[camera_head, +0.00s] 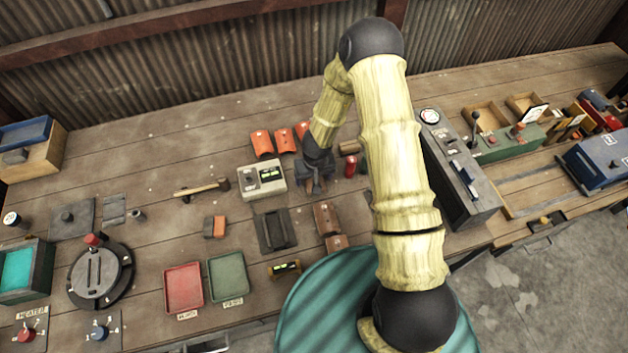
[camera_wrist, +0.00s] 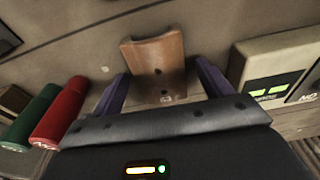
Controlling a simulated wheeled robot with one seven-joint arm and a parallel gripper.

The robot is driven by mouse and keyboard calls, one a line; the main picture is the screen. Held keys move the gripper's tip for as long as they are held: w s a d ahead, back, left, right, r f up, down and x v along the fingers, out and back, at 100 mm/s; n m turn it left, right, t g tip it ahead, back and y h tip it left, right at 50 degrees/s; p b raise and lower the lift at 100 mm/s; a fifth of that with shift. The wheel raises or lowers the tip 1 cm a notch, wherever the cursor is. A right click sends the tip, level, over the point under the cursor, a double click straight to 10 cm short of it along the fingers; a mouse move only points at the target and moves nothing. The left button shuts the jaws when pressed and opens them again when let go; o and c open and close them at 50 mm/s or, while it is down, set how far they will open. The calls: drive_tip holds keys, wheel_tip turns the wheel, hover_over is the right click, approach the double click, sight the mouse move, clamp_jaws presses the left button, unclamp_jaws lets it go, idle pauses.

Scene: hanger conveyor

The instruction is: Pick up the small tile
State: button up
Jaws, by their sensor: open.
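In the wrist view a reddish-brown curved tile (camera_wrist: 153,62) with small dark holes lies on the bench, and its lower part shows between the spread fingers of my gripper (camera_wrist: 163,70). No contact with the tile is visible. In the head view my gripper (camera_head: 318,184) is over the bench, just behind a longer brown tile (camera_head: 325,218). A shorter brown tile (camera_head: 337,243) lies in front of that one. Several orange tiles, one of them at the left (camera_head: 262,143), lie behind my gripper. I cannot tell for certain which tile the wrist view shows.
A pale meter box (camera_head: 262,180) stands close left of my gripper; it also shows in the wrist view (camera_wrist: 270,85). A red cylinder (camera_head: 351,166) stands close right. A dark plate (camera_head: 275,229), a red tray (camera_head: 183,287) and a green tray (camera_head: 228,276) lie front left.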

drive_tip(key=shift+r, duration=0.1)
idle(0.3)
drive_tip(key=c, duration=1.1)
wheel_tip(320, 180, up, 10)
drive_tip(key=p, duration=0.7)
drive_tip(key=shift+p, duration=0.3)
